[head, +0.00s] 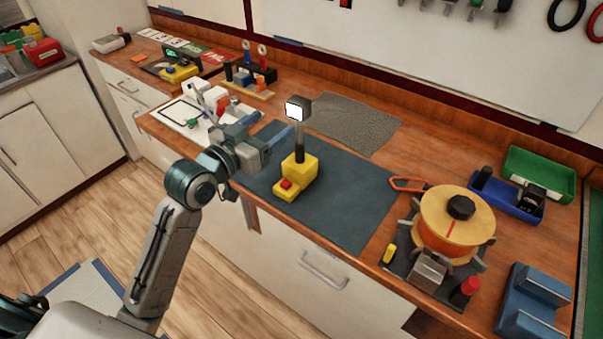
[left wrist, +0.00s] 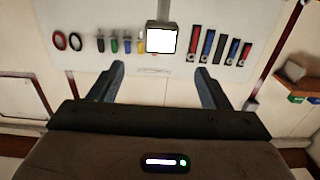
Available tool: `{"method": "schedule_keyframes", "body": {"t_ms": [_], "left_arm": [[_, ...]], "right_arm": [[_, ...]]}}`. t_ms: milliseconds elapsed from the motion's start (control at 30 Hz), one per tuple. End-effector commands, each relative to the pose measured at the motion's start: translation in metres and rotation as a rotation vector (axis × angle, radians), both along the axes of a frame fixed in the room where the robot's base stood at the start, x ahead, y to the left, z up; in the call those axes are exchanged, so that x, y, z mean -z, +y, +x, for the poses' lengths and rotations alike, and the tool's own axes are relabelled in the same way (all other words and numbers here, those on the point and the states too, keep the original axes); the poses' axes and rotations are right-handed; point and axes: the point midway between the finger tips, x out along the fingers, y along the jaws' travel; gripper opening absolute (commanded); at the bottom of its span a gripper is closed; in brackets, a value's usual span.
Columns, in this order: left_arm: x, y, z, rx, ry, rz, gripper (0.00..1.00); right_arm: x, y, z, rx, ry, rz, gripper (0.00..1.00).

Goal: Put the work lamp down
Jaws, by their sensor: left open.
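The work lamp has a yellow base (head: 300,172) with a red button, a dark stem and a lit square head (head: 298,108). It appears to stand upright on the dark mat (head: 345,205) on the workbench. My left gripper (head: 264,128) is open and empty, just left of the stem and below the level of the head. In the left wrist view, the bright lamp head (left wrist: 162,38) shows beyond the gap between the open fingers (left wrist: 160,72). My right gripper is not in view.
A cable reel (head: 457,222) on a stand is right of the mat, near an orange-handled tool (head: 408,184). Blue (head: 510,196) and green (head: 540,172) bins stand at the back right. A white board (head: 192,118) with small parts lies left. The mat's right half is clear.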

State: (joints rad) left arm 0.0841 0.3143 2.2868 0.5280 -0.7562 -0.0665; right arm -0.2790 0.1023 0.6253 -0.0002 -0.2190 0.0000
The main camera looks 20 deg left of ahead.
Motion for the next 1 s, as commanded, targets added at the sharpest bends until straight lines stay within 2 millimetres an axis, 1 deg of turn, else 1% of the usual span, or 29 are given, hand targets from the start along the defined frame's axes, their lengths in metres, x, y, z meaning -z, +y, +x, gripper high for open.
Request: {"method": "schedule_keyframes", "body": {"t_ms": [33,100,200,300,433,533,700,833,900,1000], "left_arm": [[-0.002,-0.001,0.003,0.001,0.001,-0.001,0.71],[-0.004,-0.003,0.011,0.001,0.002,-0.005,0.71],[-0.005,-0.009,0.025,0.002,0.002,-0.006,0.71],[-0.004,-0.014,0.039,0.002,0.002,-0.006,0.71],[-0.003,-0.019,0.050,0.002,0.002,-0.002,0.71],[-0.004,-0.021,0.055,0.002,0.002,-0.002,0.71],[-0.012,-0.034,0.075,0.002,0.003,-0.005,0.71],[-0.009,-0.040,0.091,0.002,0.003,-0.002,0.71],[-0.007,-0.042,0.096,0.001,0.002,0.000,0.71],[-0.006,-0.043,0.098,0.001,0.001,0.000,0.71]], "right_arm": [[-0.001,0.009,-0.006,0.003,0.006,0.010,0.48],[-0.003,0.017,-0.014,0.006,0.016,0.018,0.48],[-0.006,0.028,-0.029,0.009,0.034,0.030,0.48],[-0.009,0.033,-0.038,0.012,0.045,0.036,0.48],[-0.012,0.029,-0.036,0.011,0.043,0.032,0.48],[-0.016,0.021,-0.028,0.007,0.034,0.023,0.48],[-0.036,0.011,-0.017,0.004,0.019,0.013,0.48],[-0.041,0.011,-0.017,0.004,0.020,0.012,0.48],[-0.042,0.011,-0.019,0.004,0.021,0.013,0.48],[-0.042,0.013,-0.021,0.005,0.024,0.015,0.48]]}}
